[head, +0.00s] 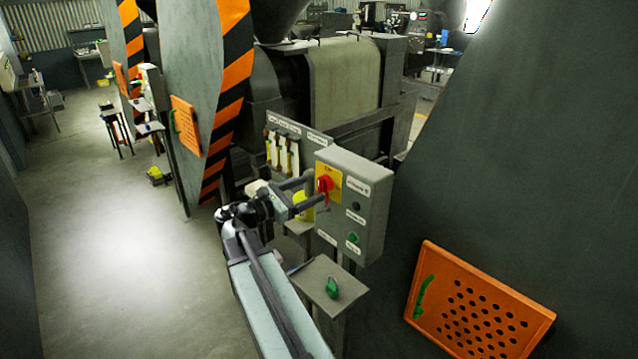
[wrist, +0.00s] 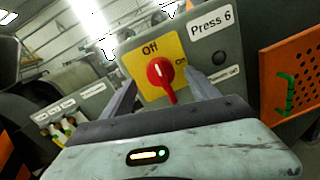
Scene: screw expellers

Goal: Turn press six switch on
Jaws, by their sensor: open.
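The press six switch is a red rotary knob (head: 324,184) on a yellow plate (wrist: 136,64) on the front of a grey control box (head: 352,212). In the wrist view, the box's label reads "Press 6", with "Off" above the red knob (wrist: 159,73) and "On" to its right. The knob's long handle hangs downward in that view; I cannot tell whether it is turned on. My gripper (head: 312,189) is open in front of the plate. In the wrist view, its fingers (wrist: 161,80) stand either side of the knob; contact is unclear.
A green button (head: 352,238) sits lower on the box. A small shelf (head: 318,285) with a green item is below. An orange perforated panel (head: 478,305) is at right. A panel of several levers (head: 283,152) stands behind my gripper. Open floor (head: 110,230) lies left.

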